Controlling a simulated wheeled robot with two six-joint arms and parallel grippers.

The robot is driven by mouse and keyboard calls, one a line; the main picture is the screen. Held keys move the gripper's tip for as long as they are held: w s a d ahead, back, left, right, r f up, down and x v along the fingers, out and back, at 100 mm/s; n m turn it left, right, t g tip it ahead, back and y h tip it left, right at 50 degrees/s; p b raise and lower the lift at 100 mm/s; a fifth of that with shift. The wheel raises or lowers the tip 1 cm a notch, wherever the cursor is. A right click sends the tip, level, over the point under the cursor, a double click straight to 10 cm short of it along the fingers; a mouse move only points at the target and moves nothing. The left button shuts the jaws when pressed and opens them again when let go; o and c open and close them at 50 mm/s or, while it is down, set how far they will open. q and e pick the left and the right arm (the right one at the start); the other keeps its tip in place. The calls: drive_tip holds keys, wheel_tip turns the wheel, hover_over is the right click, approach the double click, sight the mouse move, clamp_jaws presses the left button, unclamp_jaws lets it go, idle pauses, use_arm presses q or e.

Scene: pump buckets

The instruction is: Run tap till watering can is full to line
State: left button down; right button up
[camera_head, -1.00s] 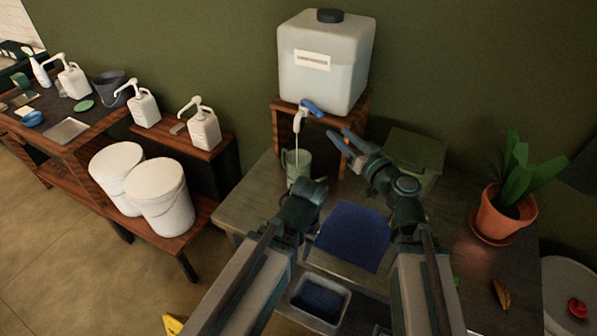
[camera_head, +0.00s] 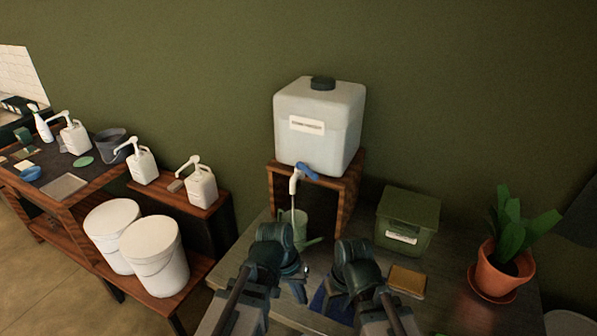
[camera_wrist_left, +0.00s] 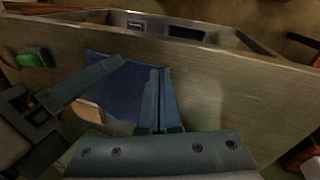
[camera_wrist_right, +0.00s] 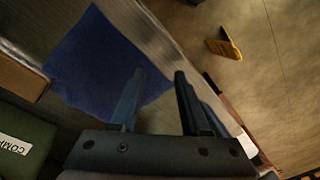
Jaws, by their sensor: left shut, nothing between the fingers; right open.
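A large translucent water tank (camera_head: 318,125) stands on a wooden stand. Its white tap (camera_head: 295,182) has a blue lever (camera_head: 308,172), and a thin stream (camera_head: 293,206) runs down from it. The green watering can (camera_head: 301,222) stands under the tap, partly behind my left arm. Its water level and line cannot be made out. My left gripper (camera_wrist_left: 158,98) is shut and empty, over the table in front of the can. My right gripper (camera_wrist_right: 160,95) is open and empty, over the table near the blue cloth (camera_wrist_right: 95,65), away from the tap.
A green lidded box (camera_head: 407,222) and a tan block (camera_head: 408,281) are right of the stand. A potted plant (camera_head: 502,265) is farther right. White buckets (camera_head: 155,255) and pump bottles (camera_head: 201,187) stand left. A yellow object (camera_wrist_right: 225,45) lies on the floor.

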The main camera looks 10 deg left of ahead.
use_arm(q)
drive_tip(key=w+a+r+n+t+h+p, duration=0.35)
drive_tip(key=w+r+h, duration=0.25)
drive_tip(key=w+r, duration=0.3)
drive_tip(key=n+t+h+p, duration=0.2)
drive_tip(key=n+t+h, duration=0.2)
drive_tip(key=n+t, duration=0.25)
approach(307, 170)
drive_tip(key=shift+m, duration=0.6)
drive_tip(key=b+x, duration=0.1)
drive_tip(key=x, duration=0.1)
drive_tip(key=b+x, duration=0.1)
drive_tip(key=x, duration=0.1)
drive_tip(key=s+b+x, duration=0.1)
drive_tip(key=x, duration=0.1)
drive_tip(key=shift+w+d+f, duration=0.15)
drive_tip(key=shift+d+f, duration=0.1)
drive_tip(key=shift+d, duration=0.3)
use_arm(e)
drive_tip(key=s+d+r+h, duration=0.1)
drive_tip(key=s+r+h, duration=0.1)
drive_tip(key=r, duration=0.1)
drive_tip(key=shift+s+d+m+g, duration=0.15)
drive_tip(key=shift+d+m+g, duration=0.15)
drive_tip(key=shift+d+m, duration=0.1)
